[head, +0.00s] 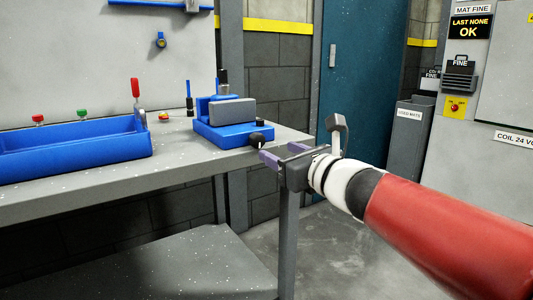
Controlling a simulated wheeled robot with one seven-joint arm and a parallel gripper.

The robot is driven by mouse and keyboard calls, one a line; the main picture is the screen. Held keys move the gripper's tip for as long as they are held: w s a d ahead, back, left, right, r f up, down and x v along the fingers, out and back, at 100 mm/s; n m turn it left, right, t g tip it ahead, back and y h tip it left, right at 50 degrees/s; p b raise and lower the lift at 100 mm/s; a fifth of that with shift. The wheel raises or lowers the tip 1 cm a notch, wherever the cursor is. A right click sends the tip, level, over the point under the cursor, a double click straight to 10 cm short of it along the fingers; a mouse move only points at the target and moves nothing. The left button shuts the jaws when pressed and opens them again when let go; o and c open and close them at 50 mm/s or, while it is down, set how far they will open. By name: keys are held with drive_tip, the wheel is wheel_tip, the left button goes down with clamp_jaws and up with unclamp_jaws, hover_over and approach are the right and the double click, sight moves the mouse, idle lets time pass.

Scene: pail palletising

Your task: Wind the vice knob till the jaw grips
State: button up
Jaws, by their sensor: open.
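A blue vice (238,131) stands on the grey bench near its right end, with a grey jaw block (232,112) on top. Its black knob (256,139) sticks out at the front right of the vice. My gripper (266,158) comes in from the right, its purple fingers parted and pointing left at the knob. The fingertips are very close to the knob; I cannot tell whether they touch it. Nothing shows between the fingers.
The grey bench (195,155) carries a long blue tray (75,150) on the left. A red-handled tool (136,90) stands by the tray's right end. A grey bin (408,135) and a teal door (345,80) are behind my arm. The floor right of the bench is clear.

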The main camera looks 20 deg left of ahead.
sight(260, 142)
drive_tip(key=x, duration=0.7)
drive_tip(key=shift+w+a+p, duration=0.25)
drive_tip(key=shift+a+p, duration=0.05)
drive_tip(key=shift+p, duration=0.1)
drive_tip(key=shift+c, duration=0.2)
drive_tip(key=c, duration=0.9)
drive_tip(key=shift+m, duration=1.5)
drive_tip(key=o, duration=0.9)
drive_tip(key=shift+o, duration=0.2)
drive_tip(key=v, duration=0.8)
drive_tip(key=shift+b, duration=0.3)
